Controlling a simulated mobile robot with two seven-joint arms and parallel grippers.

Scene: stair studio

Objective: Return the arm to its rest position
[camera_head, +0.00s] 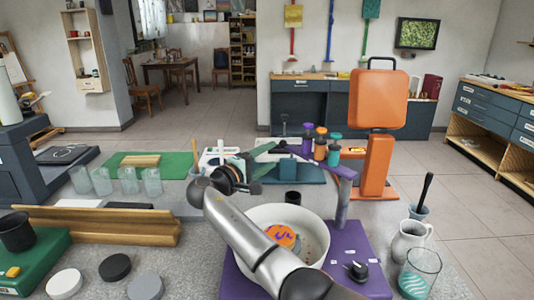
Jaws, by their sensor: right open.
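My right arm (250,240) comes in from the bottom and reaches up and left over the grey worktop. My right gripper (258,174) is at its far end, open, above the back part of the worktop; nothing shows clearly between its fingers. The forearm passes in front of a white bowl (313,220) and hides part of it. An orange and purple round thing (284,236) shows inside the bowl. My left gripper is not in view.
Several clear glasses (126,181) stand left of the gripper. A wooden rail (95,225) lies in front of them. A purple base (352,246) lies under the bowl. A white jug (410,241) and a glass (417,275) stand right. An orange machine (376,130) rises behind.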

